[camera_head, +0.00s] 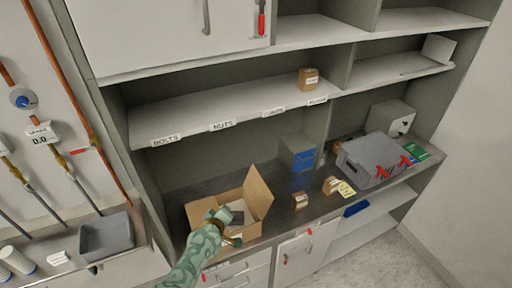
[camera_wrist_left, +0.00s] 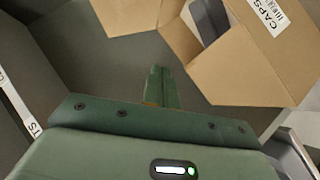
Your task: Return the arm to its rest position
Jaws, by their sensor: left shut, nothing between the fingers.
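My left arm (camera_head: 196,258), patterned green, comes up from the bottom of the head view to the open cardboard box on the counter. My left gripper (camera_wrist_left: 161,86) is shut and empty in the left wrist view, its green fingers together over the dark counter. The open cardboard box (camera_head: 259,194) stands beside the hand, and part of it is hidden behind the arm. In the wrist view the box (camera_wrist_left: 262,75) bears a CAPS label, and a dark item (camera_wrist_left: 208,18) lies inside. My right gripper is not in view.
Small boxes (camera_head: 300,200) and a grey case (camera_head: 370,158) with red latches stand to the right on the counter. A labelled shelf (camera_head: 215,108) runs above, holding one small box (camera_head: 308,79). A grey bin (camera_head: 106,236) stands at the left. Drawers lie below the counter.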

